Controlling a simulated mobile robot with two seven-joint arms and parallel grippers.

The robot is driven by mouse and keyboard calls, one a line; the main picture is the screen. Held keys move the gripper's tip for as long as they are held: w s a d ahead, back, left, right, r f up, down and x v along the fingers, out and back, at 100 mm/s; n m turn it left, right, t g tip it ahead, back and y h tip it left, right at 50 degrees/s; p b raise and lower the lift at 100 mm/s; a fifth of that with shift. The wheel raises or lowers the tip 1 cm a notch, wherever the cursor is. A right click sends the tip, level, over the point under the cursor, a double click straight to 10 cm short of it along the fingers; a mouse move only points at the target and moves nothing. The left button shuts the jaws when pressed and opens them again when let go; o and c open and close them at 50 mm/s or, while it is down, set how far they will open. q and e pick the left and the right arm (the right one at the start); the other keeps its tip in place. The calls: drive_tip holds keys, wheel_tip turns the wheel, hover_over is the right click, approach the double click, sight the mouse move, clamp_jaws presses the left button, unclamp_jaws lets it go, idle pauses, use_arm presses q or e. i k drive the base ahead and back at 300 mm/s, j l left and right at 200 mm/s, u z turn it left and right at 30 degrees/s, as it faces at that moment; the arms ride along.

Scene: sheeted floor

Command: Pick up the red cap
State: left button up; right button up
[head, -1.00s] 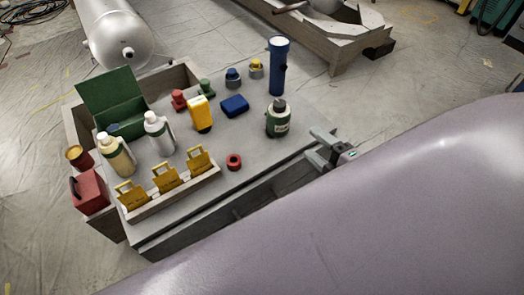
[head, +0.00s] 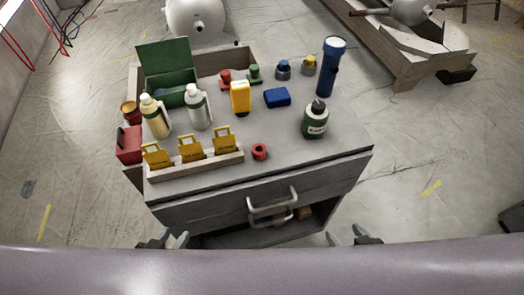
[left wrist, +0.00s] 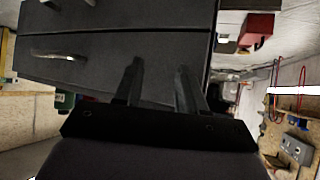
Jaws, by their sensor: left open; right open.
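A small red ring-like piece (head: 260,151) lies on the grey table top (head: 285,135) near its front edge, right of the tray with yellow tags. Another small red piece (head: 226,78) stands farther back beside a green one; I cannot tell which of the two is the cap. My left gripper (head: 164,240) is open and empty, low in front of the cabinet's left side. It also shows in the left wrist view (left wrist: 159,82), with its fingers apart before the dark drawer fronts. My right gripper (head: 350,236) is open and empty, low at the cabinet's front right.
Beside the ring is a wooden tray (head: 198,169) with yellow tags. A green-black bottle (head: 315,120), blue flashlight (head: 328,72), yellow item (head: 240,97), blue box (head: 278,97) and two bottles stand around. A drawer handle (head: 272,205) juts forward. The table's front right is clear.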

sight(259, 150)
drive_tip(key=k+l+u, duration=0.1)
drive_tip(key=l, duration=0.25)
drive_tip(key=k+l+u, duration=0.15)
drive_tip(key=l, duration=0.15)
drive_tip(key=k+l+u, duration=0.1)
drive_tip(key=l, duration=0.25)
drive_tip(key=l+u, duration=0.3)
drive_tip(key=l, duration=0.45)
drive_tip(key=i+l+u, duration=0.2)
drive_tip(key=l, duration=0.15)
drive_tip(key=i+l+u, duration=0.15)
drive_tip(key=l, duration=0.25)
drive_tip(key=i+l+u, duration=0.15)
drive_tip(key=i+l, duration=0.1)
drive_tip(key=l, duration=0.1)
